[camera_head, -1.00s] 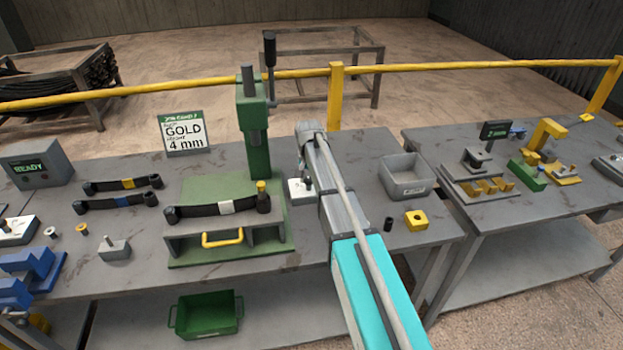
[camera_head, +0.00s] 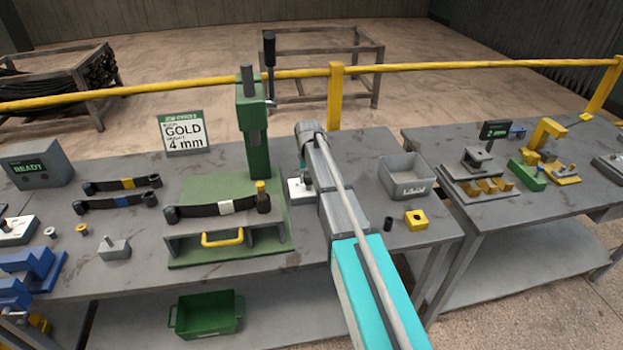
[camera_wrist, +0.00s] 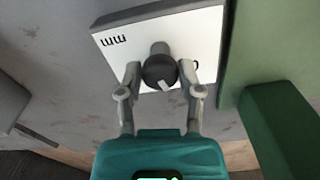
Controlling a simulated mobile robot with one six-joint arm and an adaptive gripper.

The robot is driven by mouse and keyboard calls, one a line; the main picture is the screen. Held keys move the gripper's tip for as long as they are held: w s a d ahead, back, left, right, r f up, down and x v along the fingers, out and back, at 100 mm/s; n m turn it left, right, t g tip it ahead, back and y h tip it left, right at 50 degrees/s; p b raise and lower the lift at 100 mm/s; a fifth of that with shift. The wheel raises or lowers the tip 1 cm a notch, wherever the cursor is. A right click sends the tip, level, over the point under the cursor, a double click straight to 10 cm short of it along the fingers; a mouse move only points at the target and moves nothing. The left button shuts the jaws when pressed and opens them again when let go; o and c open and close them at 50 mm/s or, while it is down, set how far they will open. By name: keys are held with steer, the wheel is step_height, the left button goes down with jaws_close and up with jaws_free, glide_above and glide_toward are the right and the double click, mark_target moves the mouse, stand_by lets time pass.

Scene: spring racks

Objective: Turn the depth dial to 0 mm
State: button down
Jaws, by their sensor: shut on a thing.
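The depth dial (camera_wrist: 160,70) is a dark round knob with a pale pointer mark, on a white plate (camera_wrist: 110,45) lettered "mm" in the wrist view. My gripper (camera_wrist: 160,82) has one finger on each side of the knob and is shut on it. The pointer mark shows at the knob's edge nearest my gripper; the scale's numbers are mostly hidden, so the setting cannot be read. In the head view the white plate (camera_head: 294,190) stands on the bench right of the green press, and my arm hides the dial and the fingertips.
The green press (camera_head: 255,130) stands just left of the dial, its base edge close by. A grey bin (camera_head: 408,188), a yellow block (camera_head: 416,220) and a black cylinder (camera_head: 388,224) are to the right. A sign (camera_head: 184,133) reads "GOLD 4 mm".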

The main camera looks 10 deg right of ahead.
steer(key=n, duration=0.6)
steer(key=shift+s+d+n, duration=0.1)
steer(key=shift+s+n, duration=0.05)
steer(key=shift+n, duration=0.15)
stand_by(0.3)
steer(key=shift+c, duration=1.3)
jaws_free()
steer(key=s+m, duration=0.4)
steer(key=s, duration=2.4)
steer(key=shift+s+d+m, duration=0.3)
steer(key=shift+d+m, duration=0.1)
